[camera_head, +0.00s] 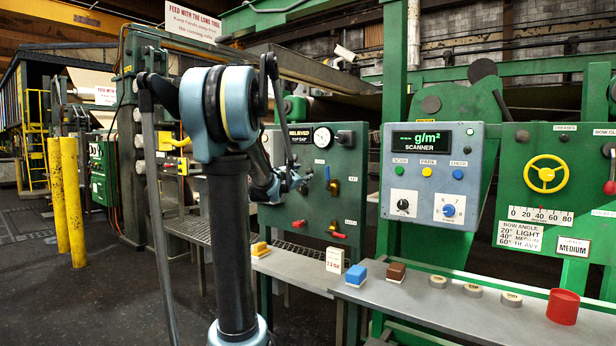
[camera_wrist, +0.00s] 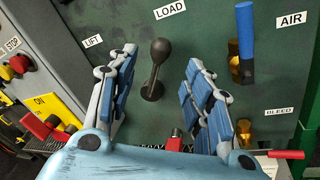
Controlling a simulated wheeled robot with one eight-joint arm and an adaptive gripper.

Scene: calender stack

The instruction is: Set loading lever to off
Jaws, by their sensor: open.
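The loading lever (camera_wrist: 156,70) is a black lever with a round knob on the dark green panel (camera_wrist: 215,40). In the wrist view it points up from its base and leans slightly right, with a LOAD label (camera_wrist: 170,9) above and a LIFT label (camera_wrist: 93,41) to its left. My gripper (camera_wrist: 160,62) is open, with one blue-padded finger on each side of the lever. I see a gap on both sides and no clear contact. In the head view my gripper (camera_head: 288,182) is in front of the left part of this panel, and I cannot make out the lever clearly there.
A blue-handled AIR valve (camera_wrist: 245,35) is right of the fingers. A red BLEED handle (camera_wrist: 287,154) and another red handle (camera_wrist: 174,143) are lower. A button box (camera_wrist: 20,65) is at left. The scanner panel (camera_head: 432,172) stands right, above a grey bench (camera_head: 400,300).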

